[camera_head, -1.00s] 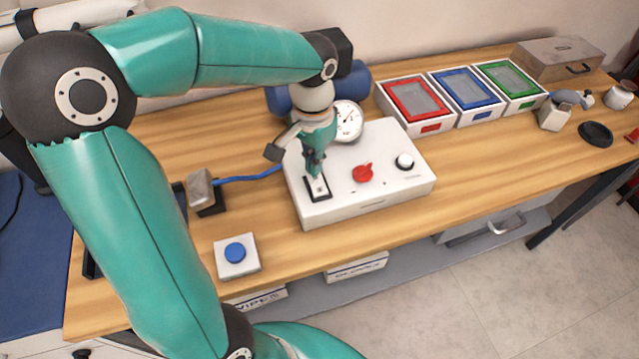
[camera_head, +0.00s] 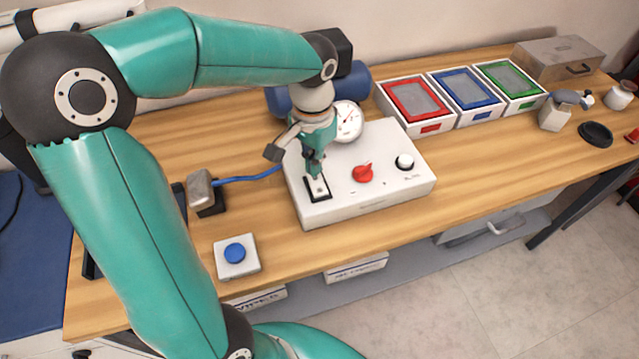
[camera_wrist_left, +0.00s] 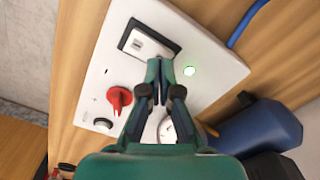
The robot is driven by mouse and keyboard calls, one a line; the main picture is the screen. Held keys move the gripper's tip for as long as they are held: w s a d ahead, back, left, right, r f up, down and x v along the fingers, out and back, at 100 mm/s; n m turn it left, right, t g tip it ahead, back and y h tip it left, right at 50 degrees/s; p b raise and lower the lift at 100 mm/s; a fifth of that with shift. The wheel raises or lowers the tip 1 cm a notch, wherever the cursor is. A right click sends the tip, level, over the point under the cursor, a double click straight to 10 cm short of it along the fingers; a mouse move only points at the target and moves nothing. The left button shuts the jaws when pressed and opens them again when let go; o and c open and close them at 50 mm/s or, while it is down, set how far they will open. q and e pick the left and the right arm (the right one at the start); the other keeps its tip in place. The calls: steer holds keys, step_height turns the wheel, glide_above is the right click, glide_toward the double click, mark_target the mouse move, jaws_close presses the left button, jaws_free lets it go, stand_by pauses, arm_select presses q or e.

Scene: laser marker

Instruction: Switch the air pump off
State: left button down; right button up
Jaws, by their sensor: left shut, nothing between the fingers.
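The air pump (camera_head: 390,196) is a white box on the wooden bench, with a blue cylinder behind it. A rocker switch (camera_head: 317,188) in a black frame sits at its left front; it also shows in the left wrist view (camera_wrist_left: 149,43). A small green light (camera_wrist_left: 189,71) glows near the switch in the left wrist view. My left gripper (camera_head: 316,173) is shut and empty, pointing down at the far edge of the switch. Its fingertips also show in the left wrist view (camera_wrist_left: 160,66); whether they touch the switch I cannot tell. My right gripper is not in view.
A red knob (camera_head: 363,173), a black-and-white knob (camera_head: 404,161) and a dial gauge (camera_head: 348,121) are on the pump. A blue button box (camera_head: 236,254) stands at the front left. Red, blue and green-framed boxes stand behind right. Bare bench lies right of the pump.

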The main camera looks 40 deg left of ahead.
arm_select(q)
steer(key=shift+f+b, duration=0.95)
steer(key=shift+f, duration=0.2)
stand_by(0.4)
steer(key=shift+r, duration=0.2)
steer(key=shift+r+p, duration=3)
steer(key=shift+r, duration=0.4)
